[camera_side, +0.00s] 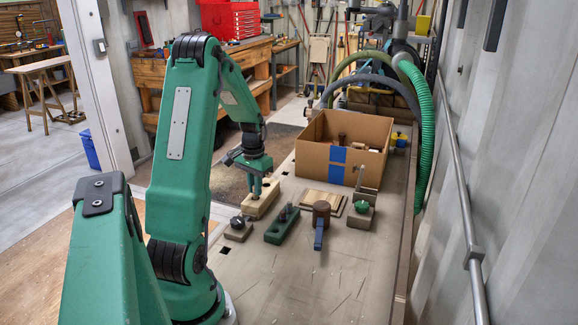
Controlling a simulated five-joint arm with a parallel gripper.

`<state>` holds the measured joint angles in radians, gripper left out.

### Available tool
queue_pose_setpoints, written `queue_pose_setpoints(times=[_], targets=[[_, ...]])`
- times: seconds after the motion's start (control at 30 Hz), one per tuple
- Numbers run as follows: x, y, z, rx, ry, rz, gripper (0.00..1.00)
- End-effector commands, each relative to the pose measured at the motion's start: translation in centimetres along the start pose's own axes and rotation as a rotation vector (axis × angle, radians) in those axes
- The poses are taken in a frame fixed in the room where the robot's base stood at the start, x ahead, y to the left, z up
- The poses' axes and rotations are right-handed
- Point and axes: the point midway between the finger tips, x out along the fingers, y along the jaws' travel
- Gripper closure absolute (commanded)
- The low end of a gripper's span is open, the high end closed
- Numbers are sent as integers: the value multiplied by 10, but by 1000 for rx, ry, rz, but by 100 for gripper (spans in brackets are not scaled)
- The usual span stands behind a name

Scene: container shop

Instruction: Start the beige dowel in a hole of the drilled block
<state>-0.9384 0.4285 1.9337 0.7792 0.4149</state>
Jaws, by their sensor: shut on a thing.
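My gripper (261,189) points down at the middle of the bench, over a light wooden block (264,208) that looks like the drilled block. It is shut on the beige dowel, which is small and mostly hidden between the fingers. The fingertips are close above the block's top or touching it; I cannot tell which. The holes are too small to make out here, and I cannot tell whether the dowel's lower end is in one.
A small block with a dark knob (238,229) and a green block with pegs (282,226) stand in front. A cardboard box (314,160) stands behind. The front bench is clear.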

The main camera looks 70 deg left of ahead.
Motion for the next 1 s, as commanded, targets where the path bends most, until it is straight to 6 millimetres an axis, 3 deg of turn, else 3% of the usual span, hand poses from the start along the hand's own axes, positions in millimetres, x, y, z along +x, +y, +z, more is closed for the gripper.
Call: queue_pose_setpoints(times=[0.8,0.83,0.9,0.97,1.0], targets=[[5,0,0,0,-1,0,100],[5,0,0,0,-1,0,84],[5,0,0,0,0,0,70],[5,0,0,0,0,0,61],[5,0,0,0,0,0,61]])
